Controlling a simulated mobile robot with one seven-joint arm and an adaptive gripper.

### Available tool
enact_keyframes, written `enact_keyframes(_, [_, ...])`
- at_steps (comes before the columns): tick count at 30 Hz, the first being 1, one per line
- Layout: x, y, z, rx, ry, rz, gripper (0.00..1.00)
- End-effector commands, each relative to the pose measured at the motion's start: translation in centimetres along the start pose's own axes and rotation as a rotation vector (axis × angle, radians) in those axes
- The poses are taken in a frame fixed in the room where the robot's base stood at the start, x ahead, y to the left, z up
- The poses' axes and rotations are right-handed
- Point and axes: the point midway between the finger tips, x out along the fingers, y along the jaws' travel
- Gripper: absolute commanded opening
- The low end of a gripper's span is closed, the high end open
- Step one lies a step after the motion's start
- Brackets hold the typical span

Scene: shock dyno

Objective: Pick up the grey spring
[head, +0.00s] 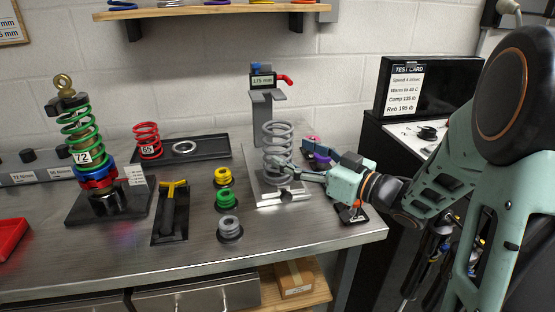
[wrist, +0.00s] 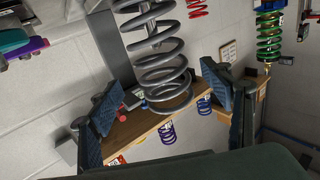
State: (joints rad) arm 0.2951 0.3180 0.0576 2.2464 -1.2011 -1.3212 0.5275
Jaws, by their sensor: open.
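The grey spring (head: 277,143) stands upright on the metal base of the spring tester (head: 263,103), below its small display. My gripper (head: 293,170) is open and reaches in from the right, beside the spring's lower coils. In the wrist view the grey spring (wrist: 160,62) shows at the upper middle, with its end coil toward the gap between the two dark fingers of my gripper (wrist: 163,98). No finger is seen closed on it, and I cannot tell whether one touches it.
A shock with a green spring (head: 78,130) stands at the left. Yellow, green and grey parts (head: 228,227) line the bench in front. A purple item (head: 320,150) lies close behind my gripper.

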Motion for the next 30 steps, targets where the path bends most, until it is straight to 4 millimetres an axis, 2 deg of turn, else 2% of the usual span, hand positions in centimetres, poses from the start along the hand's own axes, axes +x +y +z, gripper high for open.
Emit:
enact_keyframes(5, [1.0,-0.1,0.2,-0.001,0.000,0.000,0.72])
enact_keyframes(14, [5.2,-0.3,0.5,-0.001,0.000,-0.001,0.72])
enact_keyframes(21, [5.5,-0.3,0.4,-0.001,-0.001,0.002,0.72])
enact_keyframes(30, [5.5,-0.3,0.4,-0.001,-0.001,0.002,0.41])
